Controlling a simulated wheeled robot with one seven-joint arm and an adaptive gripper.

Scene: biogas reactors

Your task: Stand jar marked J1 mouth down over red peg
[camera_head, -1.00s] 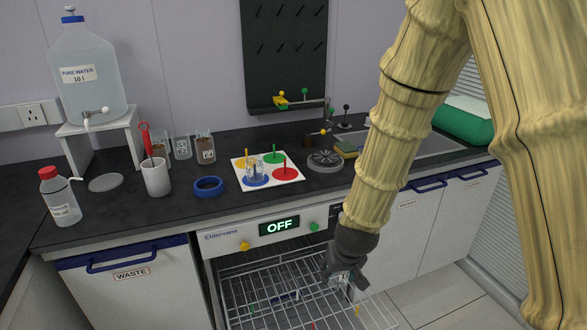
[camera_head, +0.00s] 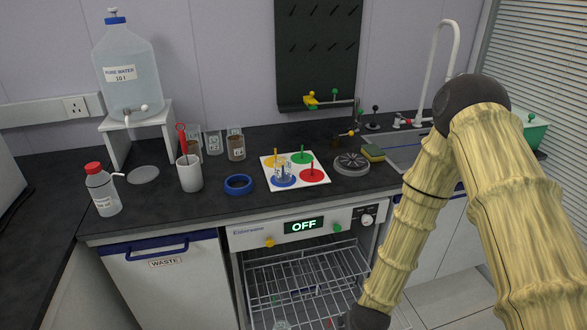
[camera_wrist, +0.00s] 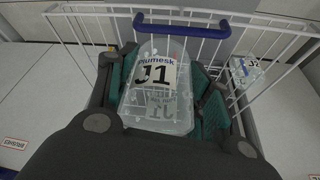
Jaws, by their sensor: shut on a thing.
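The clear jar marked J1 (camera_wrist: 155,88) is between the green-padded fingers of my gripper (camera_wrist: 168,80) in the wrist view. My gripper is shut on it, and its label faces the camera. I cannot tell which way its mouth points. In the head view my wrist is at the bottom edge and the jar is not visible. A red peg (camera_head: 312,168) stands on a red disc on the white board (camera_head: 267,178) on the counter. Another small red upright (camera_head: 330,323) shows low in the pulled-out wire rack (camera_head: 262,268), partly cut off.
Beside the board are a blue ring (camera_head: 238,184) and a round dark grille (camera_head: 351,164). A blue bar (camera_wrist: 155,23) of the rack crosses near the held jar; another labelled jar (camera_wrist: 245,70) is right.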

